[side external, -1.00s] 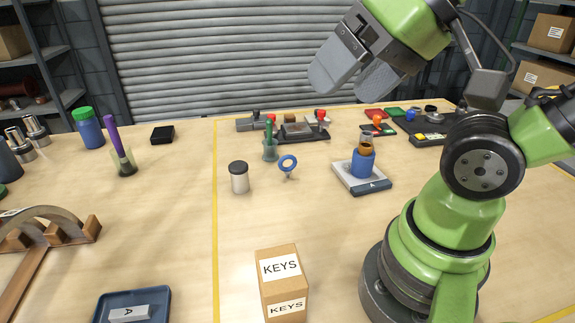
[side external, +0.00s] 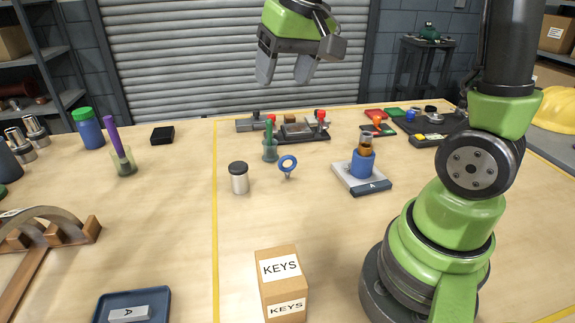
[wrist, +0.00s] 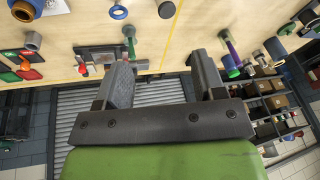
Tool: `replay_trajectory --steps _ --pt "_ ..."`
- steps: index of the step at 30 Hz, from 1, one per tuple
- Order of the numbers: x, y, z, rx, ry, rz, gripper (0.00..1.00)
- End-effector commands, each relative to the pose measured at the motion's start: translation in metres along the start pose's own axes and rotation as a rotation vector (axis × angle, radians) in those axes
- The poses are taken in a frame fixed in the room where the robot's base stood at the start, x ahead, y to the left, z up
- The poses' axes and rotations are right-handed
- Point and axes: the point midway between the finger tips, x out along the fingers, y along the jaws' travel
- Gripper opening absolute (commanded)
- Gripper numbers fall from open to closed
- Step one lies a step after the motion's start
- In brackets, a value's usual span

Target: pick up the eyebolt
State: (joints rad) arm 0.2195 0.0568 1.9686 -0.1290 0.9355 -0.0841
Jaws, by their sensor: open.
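The eyebolt (side external: 287,165) has a blue ring and a short metallic shank. It stands on the table just right of the yellow line, ring up. In the wrist view its blue ring (wrist: 118,12) shows at the top edge. My gripper (side external: 285,78) is open and empty, high above the back of the table, with its fingers pointing down. In the wrist view its two fingers (wrist: 162,75) are apart with nothing between them.
A black-lidded jar (side external: 239,180) stands close left of the eyebolt. A green-handled tool in a cup (side external: 270,150) is just behind it. A blue holder on a scale-like base (side external: 363,165) is to the right. A KEYS box (side external: 283,283) stands in front.

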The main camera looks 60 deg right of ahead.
Motion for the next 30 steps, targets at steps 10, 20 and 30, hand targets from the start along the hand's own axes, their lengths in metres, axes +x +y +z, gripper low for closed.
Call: replay_trajectory --steps 10,20,30 --pt "0.129 0.071 -0.056 0.061 -0.21 0.136 0.63" --pt "0.188 0.104 -0.053 0.078 -0.286 0.169 0.63" --pt "0.225 0.11 -0.041 0.078 -0.284 0.169 0.63"
